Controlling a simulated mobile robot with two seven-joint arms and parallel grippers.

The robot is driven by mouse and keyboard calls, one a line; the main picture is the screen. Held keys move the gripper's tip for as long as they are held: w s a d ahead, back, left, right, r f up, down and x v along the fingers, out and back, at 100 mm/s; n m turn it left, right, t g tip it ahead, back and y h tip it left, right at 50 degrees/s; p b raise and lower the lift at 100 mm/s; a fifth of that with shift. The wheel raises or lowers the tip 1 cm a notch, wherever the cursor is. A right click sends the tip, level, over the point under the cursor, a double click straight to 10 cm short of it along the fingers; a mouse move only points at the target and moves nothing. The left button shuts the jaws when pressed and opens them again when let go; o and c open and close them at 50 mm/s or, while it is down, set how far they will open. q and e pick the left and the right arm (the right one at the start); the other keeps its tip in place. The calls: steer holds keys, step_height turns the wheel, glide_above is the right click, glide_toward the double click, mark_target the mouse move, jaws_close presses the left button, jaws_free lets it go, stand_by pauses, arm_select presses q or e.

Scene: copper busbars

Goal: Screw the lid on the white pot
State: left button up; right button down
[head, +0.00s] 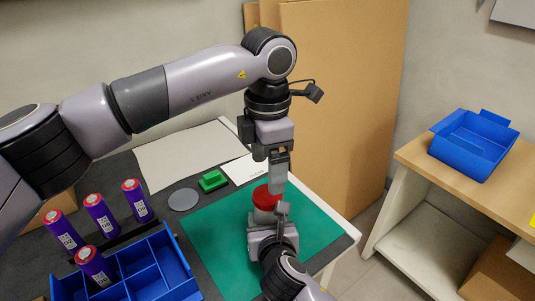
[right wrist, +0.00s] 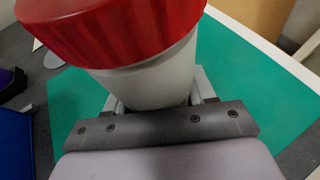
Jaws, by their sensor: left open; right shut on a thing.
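The white pot (right wrist: 150,82) stands upright between the fingers of my right gripper (right wrist: 158,108), which is shut on it. The red ribbed lid (right wrist: 120,28) sits on top of the pot's mouth; I cannot tell how tight it is. In the head view the lid (head: 266,195) shows above the green mat, with the pot (head: 263,216) mostly hidden below it by my right gripper (head: 268,222). My left gripper (head: 277,180) points down from above, open, with its fingers close to the lid. I cannot tell whether they touch it.
A green mat (head: 215,240) covers the table's right part. At left stand several purple cells (head: 101,213) and a blue divided tray (head: 187,274). A grey disc (head: 184,199), a green block (head: 212,180) and a white card (head: 243,170) lie behind. A blue bin (head: 470,145) sits on the right shelf.

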arm_select(q)
steer(key=n, duration=0.7)
steer(key=shift+r+n, duration=0.2)
steer(key=shift+n, duration=0.2)
steer(key=n, duration=0.3)
steer(key=shift+r, duration=0.1)
steer(key=n, duration=0.4)
steer(key=shift+r+n, duration=0.1)
steer(key=shift+n, duration=0.3)
steer(key=n, duration=0.4)
steer(key=shift+r+n, duration=0.15)
steer(key=shift+n, duration=0.15)
steer(key=n, duration=0.3)
steer(key=shift+r, duration=0.1)
steer(key=n, duration=0.7)
steer(key=shift+r, duration=0.15)
